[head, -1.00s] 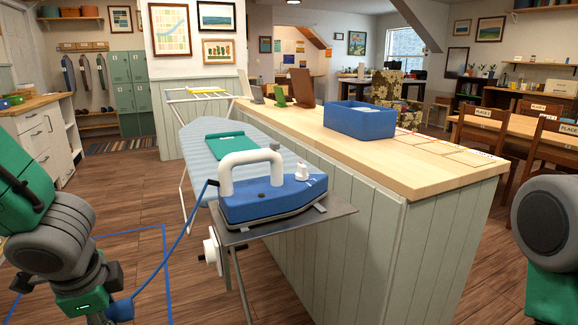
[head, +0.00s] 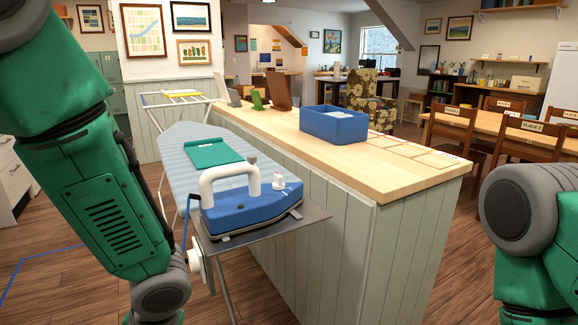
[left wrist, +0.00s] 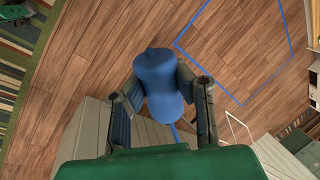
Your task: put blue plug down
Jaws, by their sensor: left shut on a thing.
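The blue plug (left wrist: 158,82) is in the left wrist view, between the two fingers of my left gripper (left wrist: 162,98), which is shut on it. Wooden floor shows beneath and beyond it. In the head view my left arm comes down from the upper left, and its gripper and the plug are out of sight. The blue iron (head: 250,208) with a white handle rests on the metal plate at the near end of the ironing board (head: 185,143). A blue cord (head: 186,222) hangs by the iron's left side. My right gripper is out of view; only part of that arm shows.
A blue tape outline (left wrist: 233,92) marks a patch of bare floor; part of it shows in the head view (head: 45,258). A wood-topped counter (head: 400,182) with a blue bin (head: 333,124) stands right of the board. A green cloth (head: 214,153) lies on the board.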

